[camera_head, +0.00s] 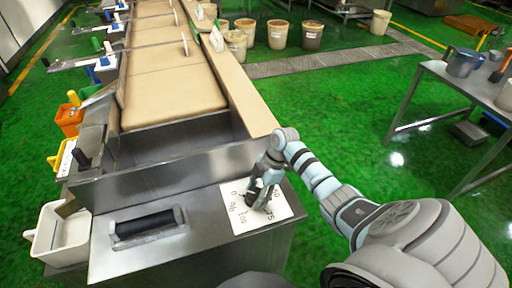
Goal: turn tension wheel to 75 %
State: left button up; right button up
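A white card (240,217) with printed numbers lies on the metal top at the near end of the conveyor. I can read 0, 75 and what looks like 100 on it. My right gripper (258,196) points down over the middle of the card. Dark shapes show at its fingertips, over the card. The tension wheel cannot be told apart from the fingers there, so I cannot tell whether they are closed on it. My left gripper is not in view.
A black roller (147,224) sits on the metal top to the left. A white bin (62,236) hangs at the left edge. The tan conveyor belt (170,90) runs away from me. A metal table (470,85) stands at the right; green floor (350,100) lies between.

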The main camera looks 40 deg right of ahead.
jog(key=c, duration=0.5)
